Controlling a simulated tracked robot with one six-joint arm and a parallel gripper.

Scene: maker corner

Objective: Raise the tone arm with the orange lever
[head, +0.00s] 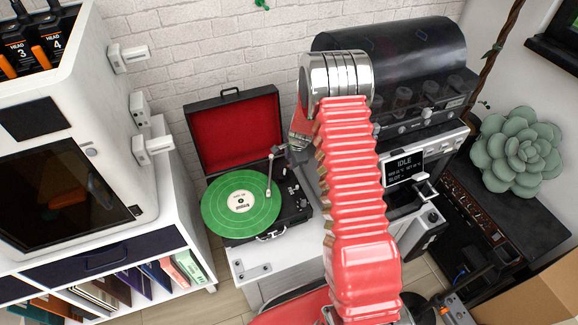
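A record player (289,203) in an open black case with a red-lined lid (233,133) stands on a white cabinet, left of my arm. A green record (228,211) with a pale label lies on its platter. The slim silver tone arm (269,177) runs from the back right, its front end over the record's right part; whether it touches is too small to tell. I cannot make out the orange lever. My gripper (292,156) seems to be the dark end below my wrist, by the player's back right corner; its fingers are too small and partly hidden to read.
A white printer-like machine (95,120) stands at the left on shelves with books. A dark-hooded machine (405,60) with a screen reading IDLE (404,167) stands behind and right of my arm. A succulent (518,152) is at the far right. A brick wall (190,40) closes the back.

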